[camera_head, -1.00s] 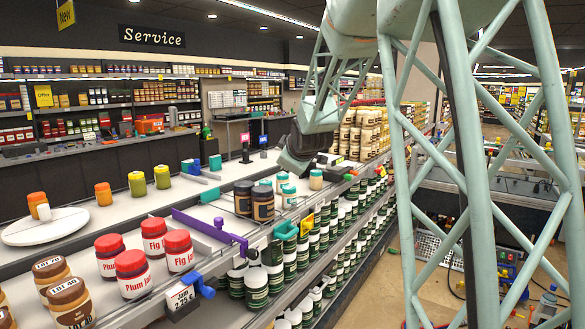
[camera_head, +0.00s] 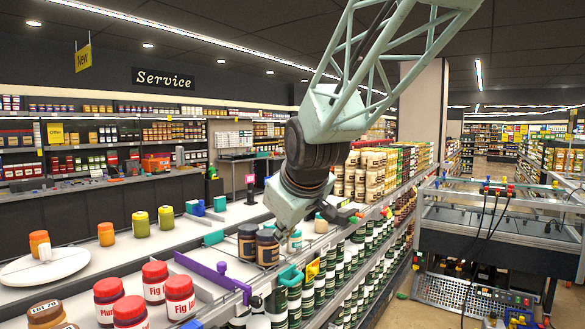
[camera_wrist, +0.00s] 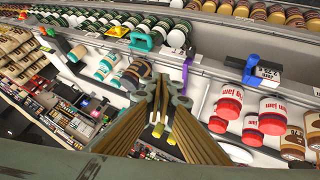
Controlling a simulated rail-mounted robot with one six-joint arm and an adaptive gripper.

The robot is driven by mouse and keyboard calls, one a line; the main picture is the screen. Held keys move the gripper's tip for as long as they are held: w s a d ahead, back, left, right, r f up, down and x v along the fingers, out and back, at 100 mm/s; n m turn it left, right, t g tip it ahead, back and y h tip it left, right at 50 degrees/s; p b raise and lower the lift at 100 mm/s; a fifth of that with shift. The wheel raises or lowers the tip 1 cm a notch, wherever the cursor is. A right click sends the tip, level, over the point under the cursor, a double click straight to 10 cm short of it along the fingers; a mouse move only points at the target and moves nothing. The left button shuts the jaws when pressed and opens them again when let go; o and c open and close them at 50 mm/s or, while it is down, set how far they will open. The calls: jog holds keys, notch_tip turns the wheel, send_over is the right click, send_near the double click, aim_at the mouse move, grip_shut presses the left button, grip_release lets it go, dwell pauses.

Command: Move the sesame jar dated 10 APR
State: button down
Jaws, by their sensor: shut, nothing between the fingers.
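Two brown jars with dark lids (camera_head: 267,248) stand on the white counter behind its front rail, just below my wrist in the head view. Paler jars with teal lids (camera_head: 294,240) stand beside them, partly hidden by my wrist. No label reading sesame or 10 APR is legible. In the wrist view, a brown jar (camera_wrist: 134,74) lies just left of my fingers and teal-lidded jars (camera_wrist: 104,66) farther left. My gripper (camera_wrist: 168,84) is shut and empty above the counter. In the head view its fingers cannot be made out clearly.
A purple clamp (camera_head: 210,272) and a teal clamp (camera_head: 290,276) sit along the counter's front. Red-lidded jam jars (camera_head: 179,297) stand front left. A white turntable (camera_head: 62,264) carries an orange jar. Green-labelled jars fill the shelf below. The mid-counter is mostly bare.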

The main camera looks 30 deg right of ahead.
jog(key=s+a+f+m+g, duration=0.1)
jog(key=s+a, duration=0.3)
jog(key=s, duration=0.9)
jog(key=s+a+f+m+g+y, duration=0.1)
jog(key=s+a, duration=0.3)
jog(key=s, duration=0.9)
jog(key=s+a+f+m+g, duration=0.2)
jog(key=s+a+f, duration=0.1)
jog(key=s, duration=1)
jog(key=shift+s+a+f+y, duration=0.15)
jog(key=shift+s+a+y, duration=0.2)
jog(key=shift+a, duration=0.2)
jog(key=shift+w+d, duration=0.15)
